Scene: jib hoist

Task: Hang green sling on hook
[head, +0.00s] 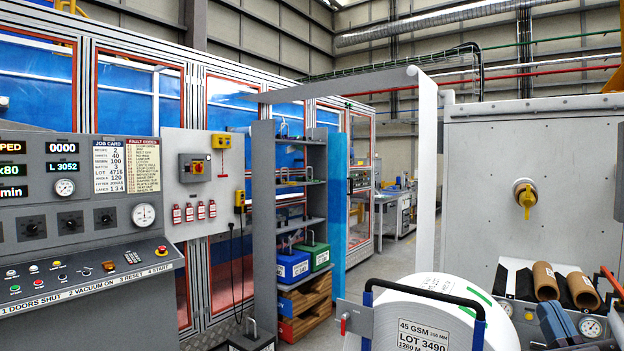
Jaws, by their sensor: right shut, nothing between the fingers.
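My right gripper (562,326) is low at the right edge of the head view, a blue-grey and dark shape partly cut off by the frame. It is shut and holds nothing. Short green bands (479,295) show on the white roll (440,290) at the bottom; I cannot tell whether they are the green sling. My gripper is to the right of the roll and apart from the bands in the picture. A grey jib-like beam (335,86) reaches left from a white post (425,170). I cannot make out a hoist hook on it. My left gripper is not in view.
A control console (85,230) stands at the left. A grey shelf (302,222) holds a blue box (292,267) and a green box (314,256). Brown tubes (545,281) lie at the right. Open floor shows behind the post.

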